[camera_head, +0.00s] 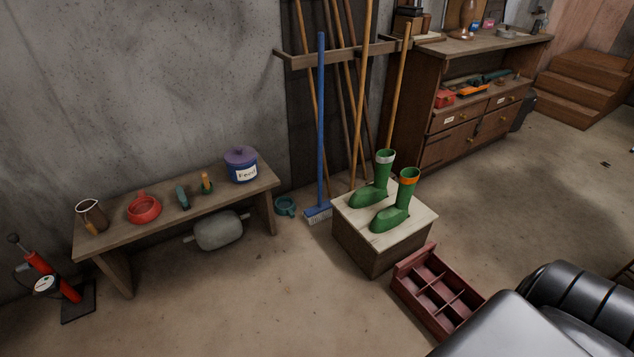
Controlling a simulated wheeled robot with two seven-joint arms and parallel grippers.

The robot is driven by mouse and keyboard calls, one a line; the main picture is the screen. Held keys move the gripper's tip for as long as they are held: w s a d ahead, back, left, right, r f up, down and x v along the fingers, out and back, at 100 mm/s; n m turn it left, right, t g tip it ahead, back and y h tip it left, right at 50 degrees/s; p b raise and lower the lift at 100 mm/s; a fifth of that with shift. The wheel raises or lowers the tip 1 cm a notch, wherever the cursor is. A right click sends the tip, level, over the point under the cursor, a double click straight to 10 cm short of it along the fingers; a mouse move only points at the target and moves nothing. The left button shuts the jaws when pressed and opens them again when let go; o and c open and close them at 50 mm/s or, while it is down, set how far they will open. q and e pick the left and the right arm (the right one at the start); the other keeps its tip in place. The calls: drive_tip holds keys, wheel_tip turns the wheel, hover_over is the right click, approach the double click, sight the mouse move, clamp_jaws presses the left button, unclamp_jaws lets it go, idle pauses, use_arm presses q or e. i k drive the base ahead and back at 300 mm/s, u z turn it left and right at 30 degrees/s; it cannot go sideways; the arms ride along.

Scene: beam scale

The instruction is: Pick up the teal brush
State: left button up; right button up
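A small teal object that looks like the teal brush (183,198) lies on the wooden bench (160,220) against the grey wall. It sits between a red round pot (144,208) on its left and a small green item with an orange upright part (206,183) on its right. It is small in the picture, so its bristles cannot be made out. Neither of my grippers shows in this view.
A blue lidded tub (242,168) and a jug (92,215) stand on the bench. A blue broom (321,130), green boots (392,208) on a crate (365,245) and a red divided box (435,292) stand to the right. The floor before the bench is clear.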

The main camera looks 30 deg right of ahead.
sight(181, 195)
drive_tip(key=z, duration=0.65)
drive_tip(key=i, duration=0.95)
drive_tip(key=z, duration=0.6)
drive_tip(key=i, duration=0.95)
drive_tip(key=u, duration=0.75)
drive_tip(key=i, duration=0.75)
drive_tip(key=u, duration=0.45)
